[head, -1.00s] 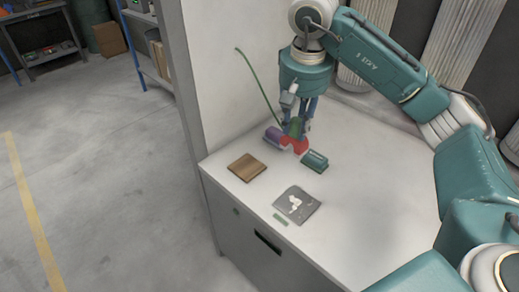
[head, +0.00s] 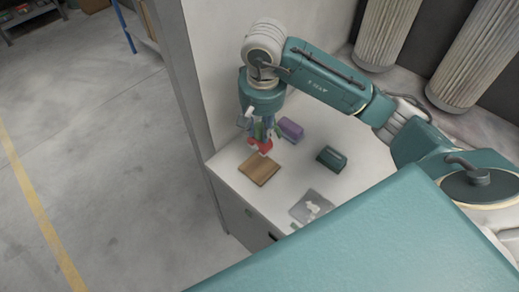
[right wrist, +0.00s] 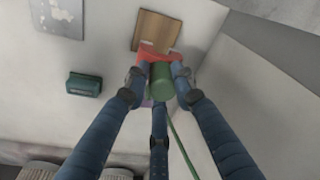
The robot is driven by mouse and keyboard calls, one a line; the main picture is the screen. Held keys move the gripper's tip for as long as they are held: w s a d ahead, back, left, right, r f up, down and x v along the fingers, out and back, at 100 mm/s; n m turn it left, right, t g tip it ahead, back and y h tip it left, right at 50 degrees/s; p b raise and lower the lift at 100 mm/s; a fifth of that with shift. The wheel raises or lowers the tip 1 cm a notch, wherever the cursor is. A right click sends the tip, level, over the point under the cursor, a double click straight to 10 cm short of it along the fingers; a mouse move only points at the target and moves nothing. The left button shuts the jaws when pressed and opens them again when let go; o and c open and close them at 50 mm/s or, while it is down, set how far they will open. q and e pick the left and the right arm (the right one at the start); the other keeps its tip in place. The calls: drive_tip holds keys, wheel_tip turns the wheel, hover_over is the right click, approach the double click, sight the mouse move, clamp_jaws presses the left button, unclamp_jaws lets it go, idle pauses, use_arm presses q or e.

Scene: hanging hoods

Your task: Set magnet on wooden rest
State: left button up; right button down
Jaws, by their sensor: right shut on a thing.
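The magnet (right wrist: 158,52) is red, with a green cylinder standing on it. My right gripper (right wrist: 158,80) is shut on it, its fingers around the green part. In the head view my right gripper (head: 262,138) holds the magnet (head: 265,145) at the back right edge of the wooden rest (head: 258,170), a flat brown square. In the right wrist view the magnet's red part covers the near edge of the wooden rest (right wrist: 156,29). Whether it touches the wood I cannot tell. My left gripper is not in view.
A purple block (head: 291,130) is right of the gripper. A teal block (head: 331,158) and a grey plate (head: 311,207) with white pieces lie farther right and front on the white cabinet top. A wall stands close behind. A thin green cord (right wrist: 180,145) trails from the gripper.

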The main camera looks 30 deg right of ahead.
drive_tip(key=f+p, duration=0.1)
drive_tip(key=f, duration=0.4)
drive_tip(key=f+p, duration=0.1)
drive_tip(key=f, duration=0.3)
drive_tip(key=shift+w+f, duration=0.2)
drive_tip(key=shift+f, duration=0.6)
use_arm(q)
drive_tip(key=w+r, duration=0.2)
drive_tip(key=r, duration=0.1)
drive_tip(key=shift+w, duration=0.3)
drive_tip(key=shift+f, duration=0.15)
use_arm(e)
drive_tip(key=shift+f, duration=0.2)
drive_tip(key=c, duration=1.6)
unclamp_jaws()
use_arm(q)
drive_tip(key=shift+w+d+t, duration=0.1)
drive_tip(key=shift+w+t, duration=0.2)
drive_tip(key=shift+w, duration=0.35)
use_arm(e)
drive_tip(key=shift+o, duration=0.8)
drive_tip(key=shift+r, duration=0.1)
